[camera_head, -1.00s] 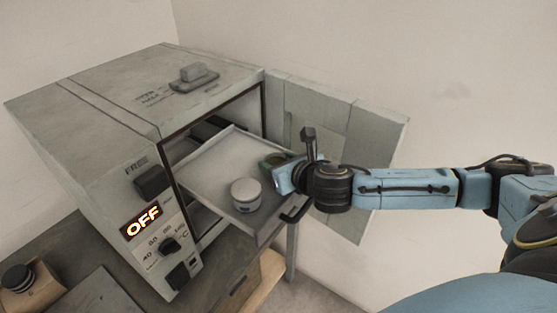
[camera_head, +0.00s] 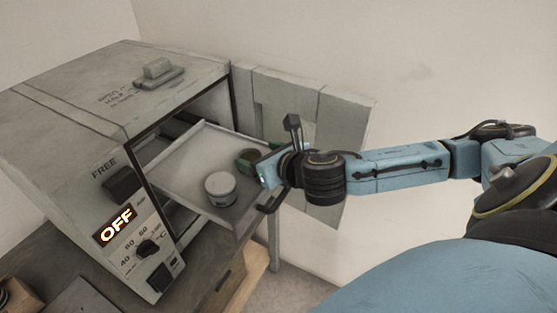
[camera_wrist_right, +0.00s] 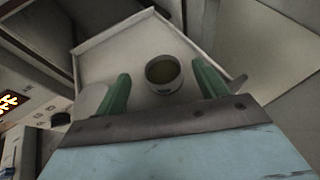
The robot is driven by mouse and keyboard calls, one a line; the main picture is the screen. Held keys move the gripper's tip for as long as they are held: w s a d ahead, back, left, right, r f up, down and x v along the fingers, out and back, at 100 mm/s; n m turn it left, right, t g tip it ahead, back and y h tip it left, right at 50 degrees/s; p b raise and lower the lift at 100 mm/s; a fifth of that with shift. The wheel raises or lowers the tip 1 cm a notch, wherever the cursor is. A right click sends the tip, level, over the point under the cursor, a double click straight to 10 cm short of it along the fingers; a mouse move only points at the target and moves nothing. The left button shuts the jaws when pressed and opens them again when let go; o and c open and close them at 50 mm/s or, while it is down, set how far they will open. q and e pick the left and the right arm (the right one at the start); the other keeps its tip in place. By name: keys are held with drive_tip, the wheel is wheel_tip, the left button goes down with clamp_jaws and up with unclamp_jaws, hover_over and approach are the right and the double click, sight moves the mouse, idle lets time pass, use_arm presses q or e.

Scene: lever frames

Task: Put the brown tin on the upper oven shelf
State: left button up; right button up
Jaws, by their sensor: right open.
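The oven (camera_head: 90,95) stands open at the left, with a pale shelf tray (camera_head: 185,165) pulled out of its opening. A pale grey tin (camera_head: 220,187) stands upright on the tray. My right gripper (camera_head: 256,160) is at the tray's right side, with its green fingers open. In the right wrist view, a round tin (camera_wrist_right: 163,75) with a brownish-olive top and grey rim stands on the tray between the open fingers, not gripped. This looks like the brown tin; in the head view the gripper mostly hides it. My left gripper is out of view.
The oven door (camera_head: 345,110) is swung open behind my right arm. A dark handle (camera_head: 270,202) is at the tray's front edge. The panel display (camera_head: 116,226) reads OFF. A small block on a plate (camera_head: 158,75) lies on the oven top.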

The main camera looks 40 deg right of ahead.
drive_tip(key=shift+p+v, duration=1.8)
drive_tip(key=shift+v, duration=2.15)
